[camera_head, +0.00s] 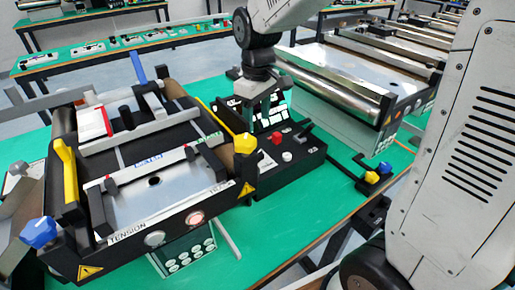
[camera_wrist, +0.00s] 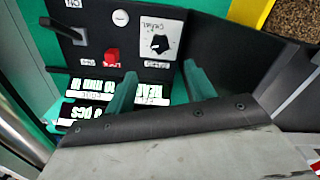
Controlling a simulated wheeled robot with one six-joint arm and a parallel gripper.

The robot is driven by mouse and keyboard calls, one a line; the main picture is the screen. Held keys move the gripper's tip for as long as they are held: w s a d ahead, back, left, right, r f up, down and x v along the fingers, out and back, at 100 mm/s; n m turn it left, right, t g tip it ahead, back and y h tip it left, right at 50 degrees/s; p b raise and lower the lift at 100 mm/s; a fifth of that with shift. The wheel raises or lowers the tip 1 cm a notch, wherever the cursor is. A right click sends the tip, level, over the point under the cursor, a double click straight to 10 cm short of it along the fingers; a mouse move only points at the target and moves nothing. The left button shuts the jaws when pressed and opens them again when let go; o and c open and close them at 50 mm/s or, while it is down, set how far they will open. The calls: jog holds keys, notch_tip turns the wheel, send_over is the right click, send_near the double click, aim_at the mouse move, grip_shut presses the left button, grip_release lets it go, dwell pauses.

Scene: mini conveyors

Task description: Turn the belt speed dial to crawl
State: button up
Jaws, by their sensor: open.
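The control box (camera_head: 290,178) is black and stands between the two conveyors. In the wrist view, the dial (camera_wrist: 160,43) is a small dark knob on a white plate that seems to carry the word crawl. Its exact pointing direction is too small to tell. My gripper (camera_head: 262,112) hangs over the box, in front of its lit display. In the wrist view my gripper (camera_wrist: 163,84) has its two green fingers apart and empty. The dial lies beyond the fingertips, roughly between them, apparently untouched. In the head view I cannot make out the dial.
The box also carries a red button (camera_head: 277,138), a white button (camera_head: 287,156) and a lever (camera_wrist: 65,32). A conveyor frame with a yellow knob (camera_head: 245,143) stands close on the left. A roller conveyor (camera_head: 335,80) stands behind right. Bare green tabletop (camera_head: 300,215) lies in front.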

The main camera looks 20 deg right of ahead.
aim_at(258, 153)
notch_tip(258, 153, down, 11)
jog(key=shift+r, duration=0.1)
dwell(0.3)
jog(key=c, duration=1)
